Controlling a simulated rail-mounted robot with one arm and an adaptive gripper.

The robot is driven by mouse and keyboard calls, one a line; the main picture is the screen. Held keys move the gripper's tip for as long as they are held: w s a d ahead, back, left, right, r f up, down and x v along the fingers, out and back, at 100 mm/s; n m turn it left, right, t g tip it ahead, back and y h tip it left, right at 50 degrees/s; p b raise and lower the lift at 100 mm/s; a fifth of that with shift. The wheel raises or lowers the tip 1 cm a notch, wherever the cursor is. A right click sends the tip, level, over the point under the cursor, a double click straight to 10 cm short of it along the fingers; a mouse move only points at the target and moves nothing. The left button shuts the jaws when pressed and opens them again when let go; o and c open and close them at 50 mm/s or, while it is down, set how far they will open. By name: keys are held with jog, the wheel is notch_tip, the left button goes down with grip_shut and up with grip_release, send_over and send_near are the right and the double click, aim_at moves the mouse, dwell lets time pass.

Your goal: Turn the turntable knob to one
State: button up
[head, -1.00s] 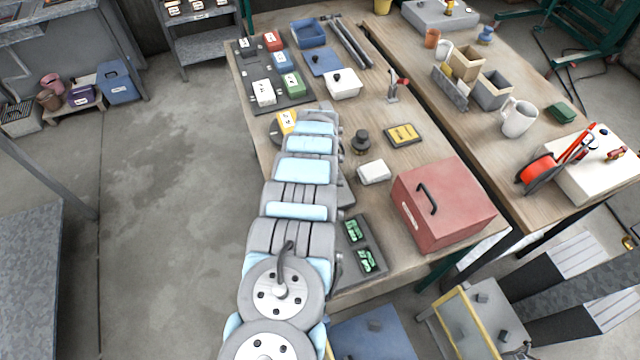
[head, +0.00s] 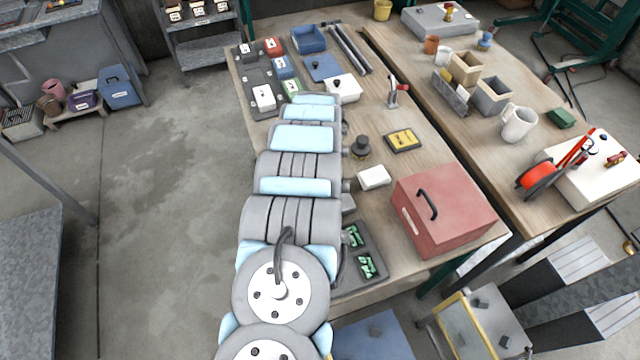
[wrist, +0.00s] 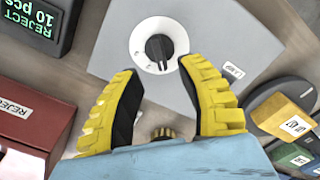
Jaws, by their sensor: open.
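In the wrist view a black knob (wrist: 158,47) sits on a round white dial on a pale grey panel (wrist: 225,30). In the head view my arm hides the gripper and this panel.
In the wrist view a display reading "REJECT 10 pcs" (wrist: 38,22) is top left, and a red box (wrist: 30,110) is at the left. Green and blue blocks lie bottom right. In the head view a red case (head: 445,210) and white block (head: 374,177) stand right of my arm.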

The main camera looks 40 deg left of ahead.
notch_tip(320, 180, up, 6)
dwell(0.5)
dwell(0.5)
